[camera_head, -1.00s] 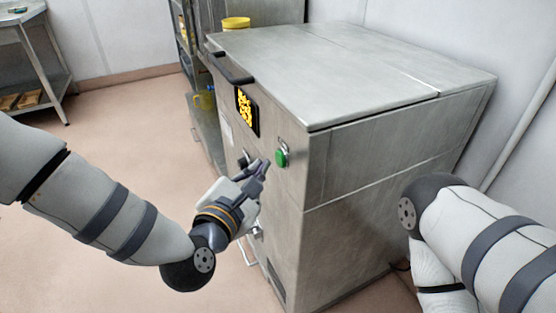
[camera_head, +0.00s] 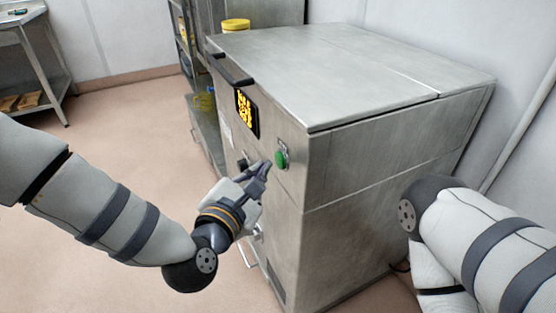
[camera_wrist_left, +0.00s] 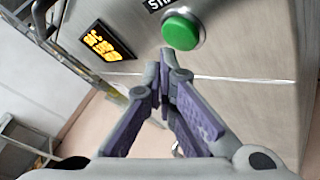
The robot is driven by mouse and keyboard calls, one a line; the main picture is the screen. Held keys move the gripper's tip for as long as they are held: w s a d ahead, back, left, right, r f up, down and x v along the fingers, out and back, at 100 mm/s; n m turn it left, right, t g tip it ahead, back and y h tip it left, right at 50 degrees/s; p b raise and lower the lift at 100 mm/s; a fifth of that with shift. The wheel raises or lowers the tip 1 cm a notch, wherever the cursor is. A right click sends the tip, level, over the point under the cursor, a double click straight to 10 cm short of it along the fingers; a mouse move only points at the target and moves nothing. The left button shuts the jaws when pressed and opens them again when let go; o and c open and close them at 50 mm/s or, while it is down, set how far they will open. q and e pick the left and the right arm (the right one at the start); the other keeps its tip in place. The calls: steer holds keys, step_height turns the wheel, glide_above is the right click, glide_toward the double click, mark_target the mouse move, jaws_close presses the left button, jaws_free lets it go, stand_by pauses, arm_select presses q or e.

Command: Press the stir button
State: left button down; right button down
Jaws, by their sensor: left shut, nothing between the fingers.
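The green stir button (camera_head: 281,159) sits on the front of the steel machine (camera_head: 345,150), near its right front corner. It also shows in the left wrist view (camera_wrist_left: 181,31), below a label that is cut off and reads "STI". My left gripper (camera_head: 266,165) is shut and empty. Its fingertips (camera_wrist_left: 167,62) are just short of the button and slightly below it in the wrist view. I cannot tell whether they touch it. My right arm shows at the right edge, but its gripper is out of view.
An amber display (camera_head: 246,113) and a black handle (camera_head: 231,71) are on the machine's front. A dark knob (camera_head: 243,163) sits left of the button. A shelf rack with a yellow-lidded tub (camera_head: 236,25) stands behind. The floor at left is open.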

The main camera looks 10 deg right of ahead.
arm_select(q)
steer(key=shift+d, duration=0.1)
stand_by(0.4)
steer(key=shift+w+d, duration=0.1)
steer(key=shift+d, duration=0.2)
steer(key=shift+w+d, duration=0.15)
steer(key=shift+d, duration=0.25)
arm_select(e)
steer(key=shift+s+f, duration=0.1)
stand_by(0.4)
stand_by(0.4)
arm_select(q)
steer(key=shift+s+a, duration=0.25)
steer(key=shift+a, duration=0.55)
arm_select(e)
steer(key=shift+r, duration=0.2)
arm_select(q)
steer(key=a, duration=0.1)
steer(key=s+a, duration=0.1)
steer(key=a, duration=0.1)
steer(key=a+p, duration=0.1)
steer(key=shift+s+a, duration=0.3)
steer(key=shift+a, duration=0.1)
arm_select(e)
steer(key=shift+w+r, duration=0.45)
steer(key=shift+w, duration=0.1)
